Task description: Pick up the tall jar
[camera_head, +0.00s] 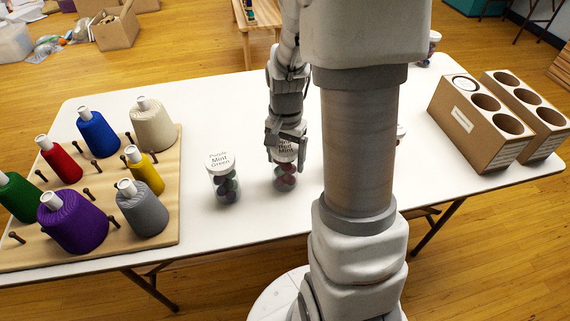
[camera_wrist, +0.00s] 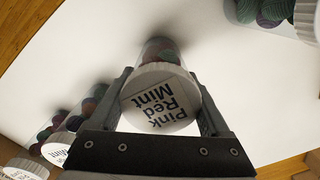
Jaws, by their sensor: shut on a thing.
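A clear jar with a white lid and small coloured balls inside (camera_head: 286,178) stands on the white table, partly behind my gripper. In the wrist view its lid (camera_wrist: 158,98) reads "Pink Red Mint" and lies between my two fingers. My gripper (camera_head: 285,140) is shut on this jar near its lid, from above. I cannot tell whether the jar's base touches the table. A second jar (camera_head: 223,180), with a lid reading "Purple Mint Green", stands just left of it. My column hides part of the table to the right.
A wooden rack (camera_head: 160,220) with several coloured thread cones fills the table's left end. Brown boxes with round holes (camera_head: 470,135) stand at the right end. Another jar (camera_head: 429,52) stands at the far edge. The table's front middle is clear.

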